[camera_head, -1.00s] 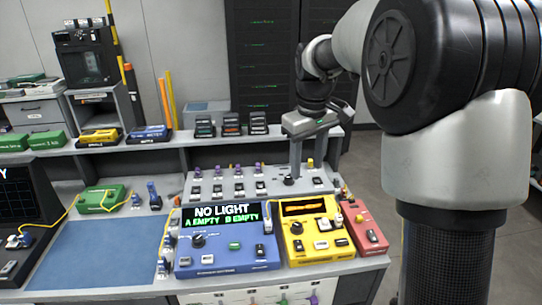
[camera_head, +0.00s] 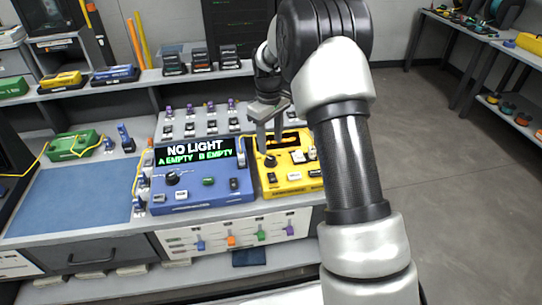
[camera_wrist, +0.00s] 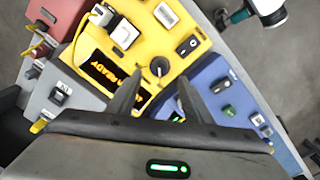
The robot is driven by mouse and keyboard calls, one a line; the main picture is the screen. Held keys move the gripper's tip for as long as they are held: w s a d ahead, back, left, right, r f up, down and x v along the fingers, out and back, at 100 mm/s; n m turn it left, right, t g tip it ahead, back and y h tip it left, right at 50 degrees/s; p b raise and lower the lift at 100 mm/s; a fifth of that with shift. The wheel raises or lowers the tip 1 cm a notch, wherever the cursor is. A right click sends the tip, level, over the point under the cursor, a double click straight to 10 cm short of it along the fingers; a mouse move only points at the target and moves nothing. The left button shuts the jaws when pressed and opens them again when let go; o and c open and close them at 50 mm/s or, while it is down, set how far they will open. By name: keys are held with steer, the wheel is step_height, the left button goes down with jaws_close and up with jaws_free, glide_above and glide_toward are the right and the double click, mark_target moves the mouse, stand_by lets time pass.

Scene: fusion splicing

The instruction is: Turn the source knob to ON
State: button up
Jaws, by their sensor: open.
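A black round knob (camera_head: 270,160) stands on the front left of the yellow unit (camera_head: 291,188). It also shows in the wrist view (camera_wrist: 159,66) with a pale mark on its top; I cannot read its setting or label. My gripper (camera_head: 269,146) is just above this knob, fingers pointing down. In the wrist view my gripper (camera_wrist: 161,77) is open, with the knob beyond and between the two fingertips. I cannot tell any contact. The yellow unit's display shows orange text ending in "READY" in the wrist view.
The blue unit (camera_head: 200,201) beside it reads "NO LIGHT, A EMPTY B EMPTY" and has its own black knob (camera_head: 172,178). A red unit (camera_wrist: 52,32) adjoins the yellow one. A blue mat (camera_head: 80,204) at left is clear. My arm hides the bench at right.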

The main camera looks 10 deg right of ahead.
mark_target(271, 159)
step_height(271, 159, down, 6)
steer(key=shift+d+f, duration=0.1)
steer(key=shift+f, duration=0.1)
steer(key=c, duration=1.1)
